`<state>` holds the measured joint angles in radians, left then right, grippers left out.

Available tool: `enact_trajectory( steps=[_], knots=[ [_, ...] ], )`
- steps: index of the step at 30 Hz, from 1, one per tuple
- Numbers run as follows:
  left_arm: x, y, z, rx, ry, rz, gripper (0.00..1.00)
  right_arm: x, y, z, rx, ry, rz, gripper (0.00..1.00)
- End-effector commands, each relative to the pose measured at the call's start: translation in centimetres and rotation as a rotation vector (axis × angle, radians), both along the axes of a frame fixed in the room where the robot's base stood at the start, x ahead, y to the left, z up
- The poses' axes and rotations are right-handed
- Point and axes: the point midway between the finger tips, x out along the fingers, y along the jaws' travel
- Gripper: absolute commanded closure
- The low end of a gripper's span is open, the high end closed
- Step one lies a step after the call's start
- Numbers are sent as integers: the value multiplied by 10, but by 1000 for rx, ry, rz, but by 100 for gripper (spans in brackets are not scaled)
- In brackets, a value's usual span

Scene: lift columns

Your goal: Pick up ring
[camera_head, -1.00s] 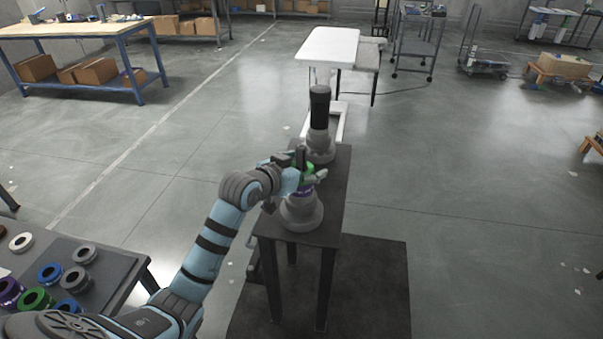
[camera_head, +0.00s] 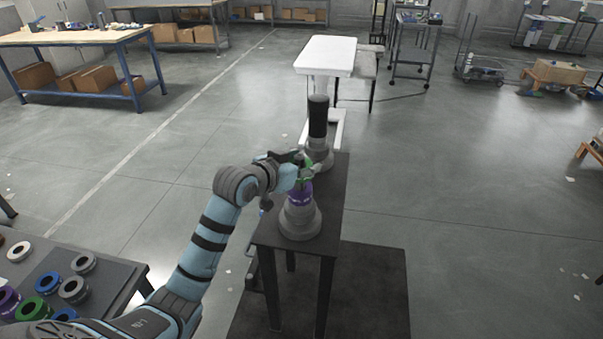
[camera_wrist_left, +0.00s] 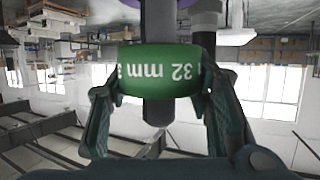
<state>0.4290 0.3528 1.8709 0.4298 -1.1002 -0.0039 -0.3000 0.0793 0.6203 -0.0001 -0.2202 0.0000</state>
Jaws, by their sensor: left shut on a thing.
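A green ring (camera_wrist_left: 160,72) marked "32 mm" is between the fingers of my left gripper (camera_wrist_left: 162,92) in the left wrist view. The gripper is shut on it. A grey post (camera_wrist_left: 157,112) shows on both sides of the ring, so the ring looks to be around it. In the head view my left gripper (camera_head: 302,168) is over the near column, just above a purple ring (camera_head: 299,194). The purple ring sits above the column's stepped grey base (camera_head: 300,220). The gripper partly hides the green ring there. My right gripper is not in view.
The near column stands on a narrow dark table (camera_head: 270,232). A second column with a black top (camera_head: 318,118) stands just behind it. At lower left, a dark table (camera_head: 112,278) holds several rings, including another green one (camera_head: 30,308). Open floor lies right.

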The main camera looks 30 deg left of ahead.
Motion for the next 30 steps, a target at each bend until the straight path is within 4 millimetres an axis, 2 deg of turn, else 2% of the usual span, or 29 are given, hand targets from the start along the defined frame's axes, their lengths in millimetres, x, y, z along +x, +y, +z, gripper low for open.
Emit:
enact_trajectory(
  steps=[1,9,15,21,30],
  knots=[
    [1,0,16,0,-7,0,87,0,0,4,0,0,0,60],
    [1,0,93,1,-8,-1,87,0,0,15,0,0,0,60],
    [0,0,142,-1,-6,0,87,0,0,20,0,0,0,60],
    [0,0,163,-1,-2,0,87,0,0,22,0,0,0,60],
    [0,0,164,-1,-1,-1,87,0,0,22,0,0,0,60]
  ],
)
